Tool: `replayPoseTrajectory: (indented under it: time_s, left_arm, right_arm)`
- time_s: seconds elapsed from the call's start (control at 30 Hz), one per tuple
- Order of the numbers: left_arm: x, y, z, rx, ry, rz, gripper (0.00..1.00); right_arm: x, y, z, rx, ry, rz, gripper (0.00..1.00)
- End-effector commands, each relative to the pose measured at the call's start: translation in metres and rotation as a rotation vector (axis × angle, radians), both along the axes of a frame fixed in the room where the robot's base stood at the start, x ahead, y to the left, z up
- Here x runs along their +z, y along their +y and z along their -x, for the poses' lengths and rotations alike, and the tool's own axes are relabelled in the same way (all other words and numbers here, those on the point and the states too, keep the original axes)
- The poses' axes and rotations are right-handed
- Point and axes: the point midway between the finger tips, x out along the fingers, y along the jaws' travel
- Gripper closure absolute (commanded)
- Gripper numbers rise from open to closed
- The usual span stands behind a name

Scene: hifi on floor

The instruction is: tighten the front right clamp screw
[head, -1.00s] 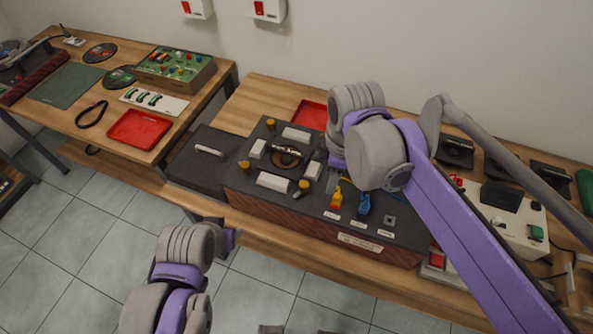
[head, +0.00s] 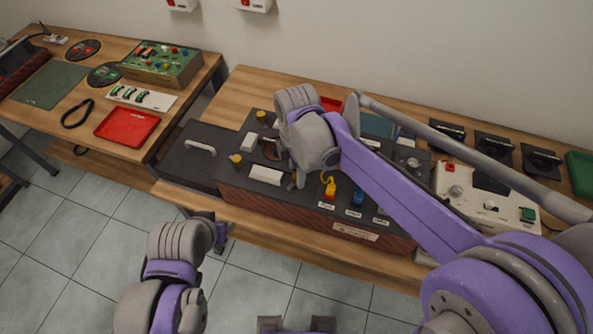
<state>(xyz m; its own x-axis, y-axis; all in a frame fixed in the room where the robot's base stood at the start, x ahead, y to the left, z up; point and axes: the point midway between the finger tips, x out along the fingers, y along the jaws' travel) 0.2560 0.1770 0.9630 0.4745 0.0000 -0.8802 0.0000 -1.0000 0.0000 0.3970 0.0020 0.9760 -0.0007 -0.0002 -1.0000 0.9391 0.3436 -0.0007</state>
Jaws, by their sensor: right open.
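The dark fixture box (head: 225,180) stands on the workbench, with white clamp blocks and yellow clamp screws on top. The back left screw (head: 261,116) and front left screw (head: 236,159) show. The front right screw is hidden behind my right gripper. My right gripper (head: 295,181) is open, pointing down over the front right part of the clamp area, just right of the front white block (head: 266,175). Whether it touches anything there I cannot tell. My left gripper (head: 222,233) is in front of the bench, away from the box; its jaws are too unclear to judge.
A yellow lever (head: 330,187) and a blue lever (head: 358,197) stand close to the right of my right gripper. A white device (head: 470,190) is further right. The left bench holds a red tray (head: 127,126) and a green control box (head: 161,63).

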Motion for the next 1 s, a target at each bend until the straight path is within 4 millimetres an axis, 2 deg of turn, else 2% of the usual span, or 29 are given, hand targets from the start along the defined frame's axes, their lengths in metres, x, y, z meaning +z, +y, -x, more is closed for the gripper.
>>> replayPoseTrajectory:
  time_s: [0.1,0.37,0.47,0.73,1.0]
  left_arm:
    - [-0.0005,0.0000,0.0002,0.000,0.000,0.000,0.50]
    - [-0.0004,0.0000,0.0001,0.000,0.000,0.000,0.50]
    - [-0.0004,0.0000,0.0001,0.000,0.000,0.000,0.50]
    - [-0.0005,0.0000,0.0002,0.000,0.000,0.000,0.50]
    - [-0.0006,0.0000,0.0003,0.000,0.001,0.000,0.50]
  right_arm:
    - [-0.0069,-0.0001,0.0001,0.000,0.000,0.000,0.38]
    - [-0.0079,-0.0001,0.0000,-0.001,-0.001,0.000,0.38]
    - [-0.0078,-0.0001,0.0001,-0.001,-0.001,0.000,0.52]
    - [-0.0077,0.0000,0.0001,-0.001,-0.001,0.000,1.00]
    - [-0.0077,0.0000,0.0001,-0.006,-0.001,0.000,1.00]
